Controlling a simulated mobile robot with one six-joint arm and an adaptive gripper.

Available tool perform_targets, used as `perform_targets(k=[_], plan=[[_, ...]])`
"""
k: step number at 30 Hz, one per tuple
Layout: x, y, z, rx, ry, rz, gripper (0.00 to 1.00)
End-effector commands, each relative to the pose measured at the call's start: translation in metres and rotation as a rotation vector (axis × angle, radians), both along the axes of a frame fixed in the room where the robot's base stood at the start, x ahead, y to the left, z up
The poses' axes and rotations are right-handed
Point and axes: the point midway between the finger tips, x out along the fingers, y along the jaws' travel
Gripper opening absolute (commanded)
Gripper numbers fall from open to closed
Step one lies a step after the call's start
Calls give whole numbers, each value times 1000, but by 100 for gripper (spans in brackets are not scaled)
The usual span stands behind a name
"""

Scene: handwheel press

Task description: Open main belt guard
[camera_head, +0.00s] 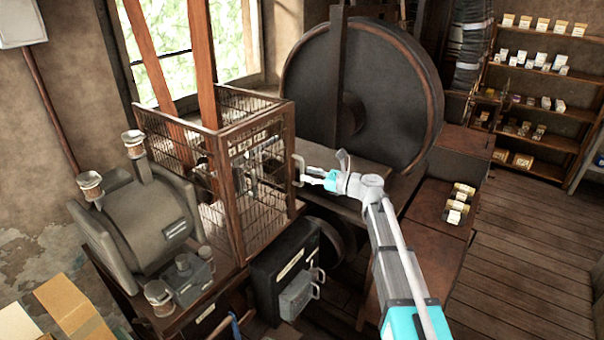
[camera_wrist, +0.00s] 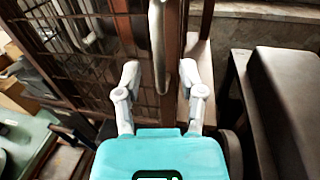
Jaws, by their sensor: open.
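The main belt guard is a rust-brown framed wire-mesh cage (camera_head: 262,190) standing left of my gripper in the head view. Its mesh and brown frame fill the upper left of the wrist view (camera_wrist: 108,62). A pale upright pull handle (camera_head: 298,168) is on the guard's right edge. In the wrist view the handle (camera_wrist: 158,45) is a grey vertical bar lined up between my fingers. My gripper (camera_head: 316,177) is close to the handle, and in the wrist view (camera_wrist: 160,80) its fingers are open on either side of the bar. I cannot tell whether either finger touches it. The guard looks closed.
A large dark wheel (camera_head: 350,95) stands behind my arm. A grey motor (camera_head: 150,225) is left of the guard. A black box with a grey switch (camera_head: 285,275) sits below it. Two brown belts rise from the cage. Wooden floor (camera_head: 520,250) is clear at right.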

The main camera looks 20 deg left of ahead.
Motion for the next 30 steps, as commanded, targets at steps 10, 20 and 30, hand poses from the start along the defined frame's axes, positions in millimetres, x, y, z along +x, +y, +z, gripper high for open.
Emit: perform_targets(k=[10, 20, 30], plan=[[4, 27, 0, 0, 0, 0, 51], [4, 28, 0, 0, 0, 0, 51], [4, 28, 0, 0, 0, 0, 0]])
